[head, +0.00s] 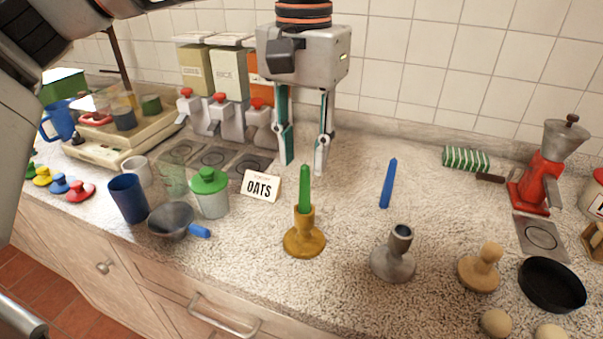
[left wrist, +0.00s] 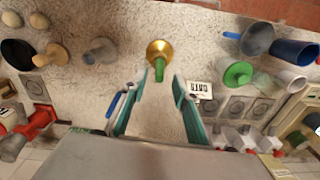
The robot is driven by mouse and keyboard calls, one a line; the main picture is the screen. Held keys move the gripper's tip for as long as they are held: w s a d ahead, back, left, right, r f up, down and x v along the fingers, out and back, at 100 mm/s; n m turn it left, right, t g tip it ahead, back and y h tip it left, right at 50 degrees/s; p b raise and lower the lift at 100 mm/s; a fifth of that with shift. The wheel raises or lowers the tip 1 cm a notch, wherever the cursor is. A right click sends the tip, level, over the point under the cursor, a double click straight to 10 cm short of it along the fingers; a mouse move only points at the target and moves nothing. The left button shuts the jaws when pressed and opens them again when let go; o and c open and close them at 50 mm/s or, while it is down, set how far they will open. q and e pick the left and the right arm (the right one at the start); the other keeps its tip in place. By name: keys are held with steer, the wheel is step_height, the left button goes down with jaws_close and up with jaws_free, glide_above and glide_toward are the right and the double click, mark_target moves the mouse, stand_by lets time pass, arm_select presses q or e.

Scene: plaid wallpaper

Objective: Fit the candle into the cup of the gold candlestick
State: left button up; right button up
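The gold candlestick (head: 304,241) stands upright on the counter, and a green candle (head: 305,190) stands upright in its cup. In the left wrist view the candlestick (left wrist: 158,47) and green candle (left wrist: 159,72) show just beyond the fingertips. My left gripper (head: 304,165) points down, open and empty, its fingers apart behind and above the green candle, not closed on it. It also shows in the left wrist view (left wrist: 157,90). My right gripper is not in view.
A grey candlestick (head: 393,262) with an empty-looking cup stands right of the gold one. A wooden piece (head: 480,270) and black pan (head: 552,285) are farther right. An OATS card (head: 261,186), green-lidded jar (head: 210,195) and blue cup (head: 128,198) stand left.

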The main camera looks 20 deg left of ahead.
arm_select(q)
step_height(320, 180, up, 3)
steer(key=shift+r+p, duration=0.35)
steer(key=shift+r, duration=0.1)
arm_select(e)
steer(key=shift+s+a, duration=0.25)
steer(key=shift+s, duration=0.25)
